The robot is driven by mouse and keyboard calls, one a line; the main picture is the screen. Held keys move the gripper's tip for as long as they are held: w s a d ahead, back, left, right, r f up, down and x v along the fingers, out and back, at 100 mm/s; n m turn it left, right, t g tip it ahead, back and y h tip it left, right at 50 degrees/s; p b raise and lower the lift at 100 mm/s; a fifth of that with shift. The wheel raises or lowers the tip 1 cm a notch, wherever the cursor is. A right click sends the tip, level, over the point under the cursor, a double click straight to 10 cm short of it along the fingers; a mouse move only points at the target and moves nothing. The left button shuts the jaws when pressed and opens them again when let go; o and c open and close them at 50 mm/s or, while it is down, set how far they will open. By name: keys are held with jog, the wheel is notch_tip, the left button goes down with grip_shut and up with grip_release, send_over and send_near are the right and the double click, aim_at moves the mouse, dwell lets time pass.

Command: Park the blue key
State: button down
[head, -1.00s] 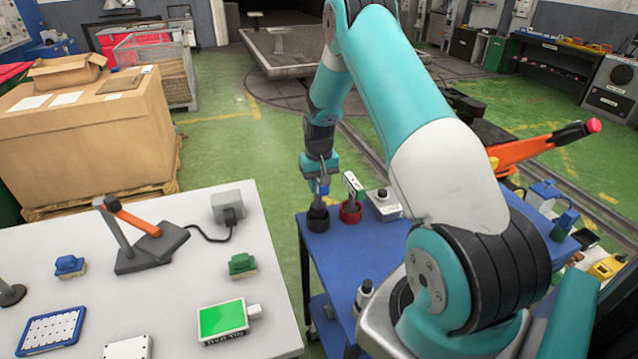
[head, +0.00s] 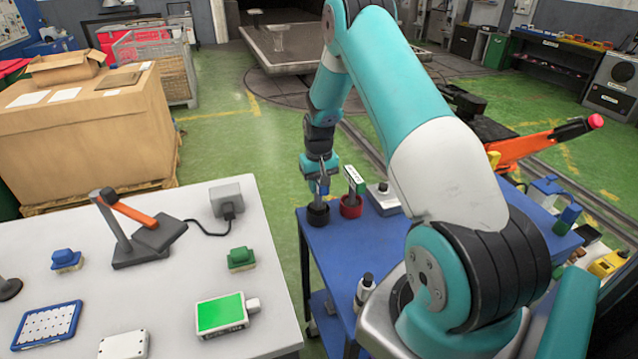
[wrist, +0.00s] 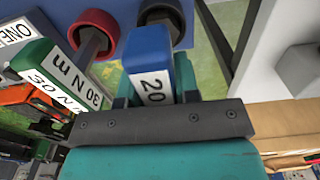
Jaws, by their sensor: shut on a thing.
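The blue key (wrist: 150,65) is between the jaws of my gripper (wrist: 152,88), its white label showing "20". It also shows as a small blue piece in the head view (head: 322,187), upright over the black ring holder (head: 318,213) at the blue cart's far left corner. In the wrist view the black ring (wrist: 160,15) lies just past the key's end. My gripper (head: 320,178) is shut on the key. Whether the key's lower end is inside the ring I cannot tell.
A green key (head: 355,180) labelled 30 N m leans in the red ring holder (head: 351,206) right beside. A grey box (head: 383,199) and a small dark bottle (head: 366,288) stand on the blue cart (head: 340,245). The grey table (head: 180,290) is to the left, across a gap.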

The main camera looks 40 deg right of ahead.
jog(key=shift+f+b, duration=0.75)
jog(key=shift+f, duration=0.35)
jog(key=c, duration=0.8)
grip_release()
notch_tip(320, 180, up, 18)
jog(key=b, duration=0.4)
jog(key=shift+f, duration=0.25)
